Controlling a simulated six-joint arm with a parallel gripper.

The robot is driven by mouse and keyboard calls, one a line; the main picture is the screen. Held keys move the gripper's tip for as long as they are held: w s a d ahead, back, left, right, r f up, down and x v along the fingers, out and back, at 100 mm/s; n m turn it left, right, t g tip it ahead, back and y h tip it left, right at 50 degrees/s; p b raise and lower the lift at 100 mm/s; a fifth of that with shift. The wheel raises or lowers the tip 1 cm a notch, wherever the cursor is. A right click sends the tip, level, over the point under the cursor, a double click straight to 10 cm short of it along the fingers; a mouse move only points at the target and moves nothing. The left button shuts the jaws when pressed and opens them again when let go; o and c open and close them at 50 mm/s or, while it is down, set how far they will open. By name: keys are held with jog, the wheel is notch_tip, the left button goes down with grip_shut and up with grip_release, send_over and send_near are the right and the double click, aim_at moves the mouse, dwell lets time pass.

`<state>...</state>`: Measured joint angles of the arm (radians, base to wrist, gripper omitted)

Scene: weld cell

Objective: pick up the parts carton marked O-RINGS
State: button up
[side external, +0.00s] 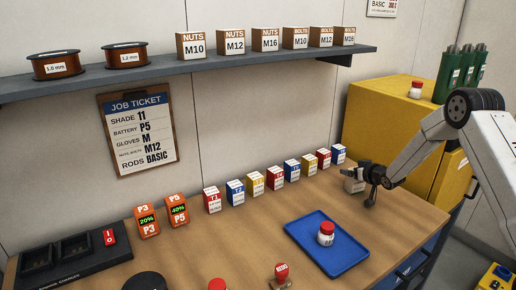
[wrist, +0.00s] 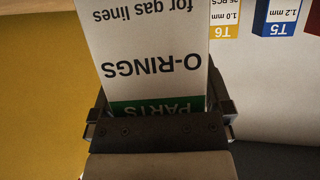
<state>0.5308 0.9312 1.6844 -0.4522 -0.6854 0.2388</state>
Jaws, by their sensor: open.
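The O-RINGS parts carton (wrist: 150,45) is white with a green band reading PARTS and fills the upper middle of the wrist view, its print upside down. My gripper (wrist: 160,108) is open, with one finger on each side of the carton's near end. I cannot tell whether the fingers touch it.
A row of small coloured cartons (side external: 274,178) stands along the table's back, to the left of my gripper. A blue tray (side external: 304,228) holding a red-lidded jar (side external: 326,233) lies in front. A yellow cabinet (side external: 385,130) stands close behind on the right.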

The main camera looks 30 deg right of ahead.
jog(key=c, duration=1.1)
jog(key=shift+r, duration=0.2)
jog(key=shift+r, duration=0.85)
jog(key=shift+s+a+r, duration=0.9)
jog(key=shift+s+r, duration=0.9)
jog(key=shift+s, duration=0.35)
jog(key=shift+s+a+r, duration=0.85)
jog(key=shift+s+r, duration=1)
jog(key=shift+s, duration=0.35)
jog(key=shift+s+a+r, duration=0.9)
jog(key=shift+s+r, duration=0.9)
jog(key=shift+s, duration=0.35)
